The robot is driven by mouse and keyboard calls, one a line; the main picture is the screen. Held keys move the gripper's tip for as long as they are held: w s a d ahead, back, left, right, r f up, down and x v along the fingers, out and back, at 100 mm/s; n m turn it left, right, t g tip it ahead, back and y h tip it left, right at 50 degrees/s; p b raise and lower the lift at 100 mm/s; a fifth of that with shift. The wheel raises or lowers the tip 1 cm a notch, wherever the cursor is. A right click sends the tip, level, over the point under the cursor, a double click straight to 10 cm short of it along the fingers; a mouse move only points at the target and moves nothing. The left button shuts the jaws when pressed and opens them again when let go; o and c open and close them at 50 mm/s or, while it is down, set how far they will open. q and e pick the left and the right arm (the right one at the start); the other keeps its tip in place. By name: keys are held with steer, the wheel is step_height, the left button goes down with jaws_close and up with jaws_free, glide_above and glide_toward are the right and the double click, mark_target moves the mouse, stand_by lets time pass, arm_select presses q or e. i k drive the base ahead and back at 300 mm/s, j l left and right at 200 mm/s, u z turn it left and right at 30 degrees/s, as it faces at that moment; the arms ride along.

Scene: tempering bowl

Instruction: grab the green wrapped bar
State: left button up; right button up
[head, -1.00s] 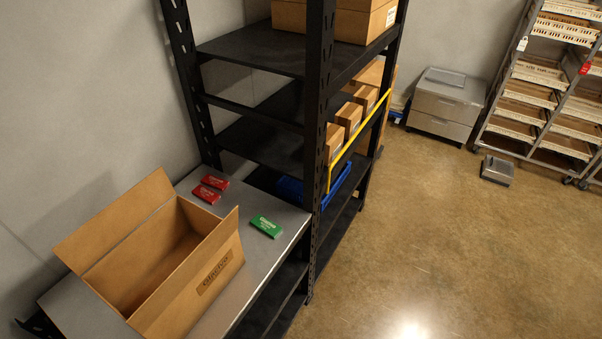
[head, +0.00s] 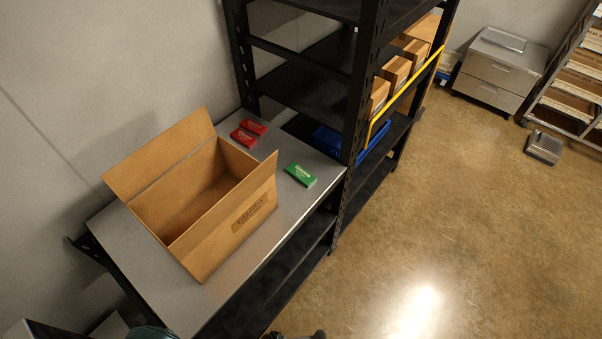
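The green wrapped bar (head: 301,175) lies flat on the grey metal tabletop (head: 250,260), near its right edge and close to the black rack post. It is to the right of the open cardboard box (head: 190,190) and apart from it. Two red wrapped bars lie behind it to the left, one at the back (head: 253,126) and one nearer (head: 243,138). Neither of my grippers can be made out in the head view. Only small dark parts show at the bottom edge, too cut off to identify.
A black shelving rack (head: 300,79) stands right behind the table, with cardboard boxes (head: 396,72), a yellow rail (head: 405,95) and a blue bin (head: 328,140). The box flaps stand up. Open concrete floor (head: 450,210) lies to the right. A grey drawer cabinet (head: 497,70) stands far back.

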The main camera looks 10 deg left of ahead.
mark_target(303, 176)
steer(key=i+l, duration=0.85)
steer(key=l, duration=0.15)
steer(key=i+l, duration=0.9)
steer(key=l, duration=0.15)
